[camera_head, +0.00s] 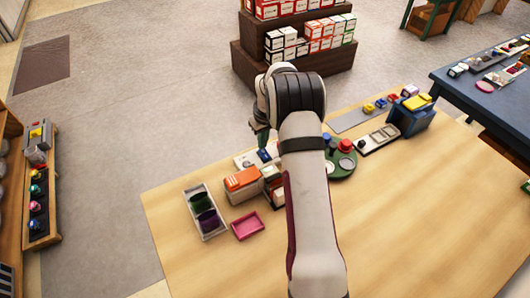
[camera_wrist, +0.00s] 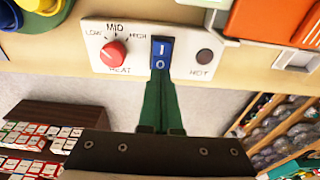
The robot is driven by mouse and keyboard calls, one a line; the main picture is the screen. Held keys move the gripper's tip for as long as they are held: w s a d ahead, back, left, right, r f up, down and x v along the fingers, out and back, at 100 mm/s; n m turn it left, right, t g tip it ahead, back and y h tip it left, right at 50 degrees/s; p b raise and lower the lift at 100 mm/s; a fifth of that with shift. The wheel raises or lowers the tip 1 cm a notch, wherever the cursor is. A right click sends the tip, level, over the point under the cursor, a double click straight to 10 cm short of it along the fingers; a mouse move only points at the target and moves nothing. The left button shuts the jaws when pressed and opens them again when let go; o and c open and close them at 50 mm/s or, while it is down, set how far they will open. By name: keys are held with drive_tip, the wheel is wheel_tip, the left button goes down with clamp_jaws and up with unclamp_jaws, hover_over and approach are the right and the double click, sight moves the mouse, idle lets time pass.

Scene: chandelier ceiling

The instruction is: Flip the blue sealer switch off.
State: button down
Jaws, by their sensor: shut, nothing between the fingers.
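The blue sealer switch (camera_wrist: 161,50) is a rocker marked I above and 0 below, on a white panel (camera_wrist: 190,35) in the wrist view. A red heat knob (camera_wrist: 114,53) is left of it and a dark round HOT indicator (camera_wrist: 204,56) is right of it. My gripper (camera_wrist: 159,78) has its green fingers closed together and empty, with the tips at the switch's 0 end. I cannot tell whether they touch, or which way the rocker is tilted. In the head view my gripper (camera_head: 262,138) is by the blue switch (camera_head: 264,155), and my arm hides part of the panel.
An orange-topped box (camera_head: 242,179), a grey tray (camera_head: 206,212) and a pink tray (camera_head: 247,226) are near the panel. A green round base (camera_head: 341,164) with knobs is to the right. The wooden table's front right is clear.

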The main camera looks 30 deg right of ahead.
sight(263, 151)
drive_tip(key=shift+f, duration=0.8)
wheel_tip(263, 151, up, 7)
drive_tip(key=shift+f, duration=0.15)
drive_tip(key=shift+r, duration=0.2)
idle(0.5)
